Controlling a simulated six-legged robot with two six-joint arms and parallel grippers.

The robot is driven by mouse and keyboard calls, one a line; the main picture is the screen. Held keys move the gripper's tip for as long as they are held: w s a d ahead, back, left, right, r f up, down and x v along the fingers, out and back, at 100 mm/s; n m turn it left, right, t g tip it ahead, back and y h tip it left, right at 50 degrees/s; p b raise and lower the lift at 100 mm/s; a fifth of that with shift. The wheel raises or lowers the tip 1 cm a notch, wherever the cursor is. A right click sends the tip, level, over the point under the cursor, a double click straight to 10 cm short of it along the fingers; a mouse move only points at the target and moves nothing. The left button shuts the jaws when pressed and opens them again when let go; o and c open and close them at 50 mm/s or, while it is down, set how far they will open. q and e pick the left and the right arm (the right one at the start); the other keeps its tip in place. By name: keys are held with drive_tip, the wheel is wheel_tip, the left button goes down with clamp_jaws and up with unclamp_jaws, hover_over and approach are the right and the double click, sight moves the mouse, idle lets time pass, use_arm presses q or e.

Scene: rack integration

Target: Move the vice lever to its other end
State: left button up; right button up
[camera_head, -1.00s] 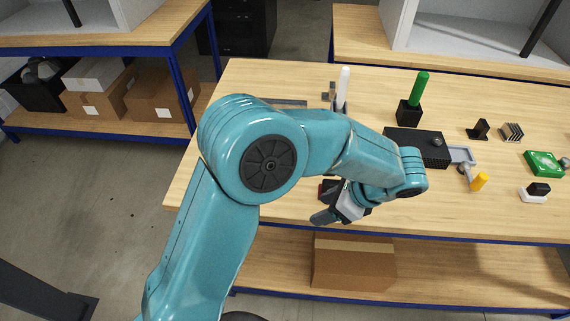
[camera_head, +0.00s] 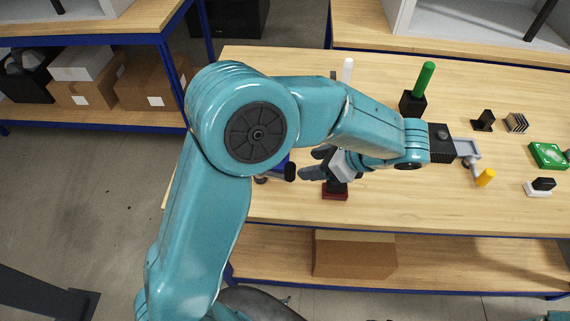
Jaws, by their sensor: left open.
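A blue object (camera_head: 283,160), which looks like the vice, stands on the wooden bench, mostly hidden behind my left arm. A black cylindrical piece (camera_head: 290,172) shows at its right side; it may be the end of the lever. A small dark round piece (camera_head: 261,180) shows lower left of it. I cannot make out the lever's full length or position. My left gripper (camera_head: 310,163) is open, its dark fingers pointing left, just right of the black piece. No contact can be made out. My right gripper is not in view.
A dark red base with a black upright (camera_head: 335,190) stands just below my left gripper. A green stick in a black block (camera_head: 413,102), a grey bracket (camera_head: 467,148), a yellow piece (camera_head: 485,177) and a green board (camera_head: 547,155) lie farther right. The bench's front strip is clear.

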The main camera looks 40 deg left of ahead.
sight(286, 169)
use_arm(q)
drive_tip(key=p+x, duration=0.1)
drive_tip(key=x, duration=0.9)
drive_tip(key=shift+w+f, duration=0.1)
drive_tip(key=shift+f, duration=0.05)
drive_tip(key=shift+w+a+f, duration=0.15)
drive_tip(key=shift+f, duration=0.15)
drive_tip(key=shift+s+r, duration=0.1)
drive_tip(key=shift+s, duration=0.15)
drive_tip(key=shift+w, duration=0.15)
clamp_jaws()
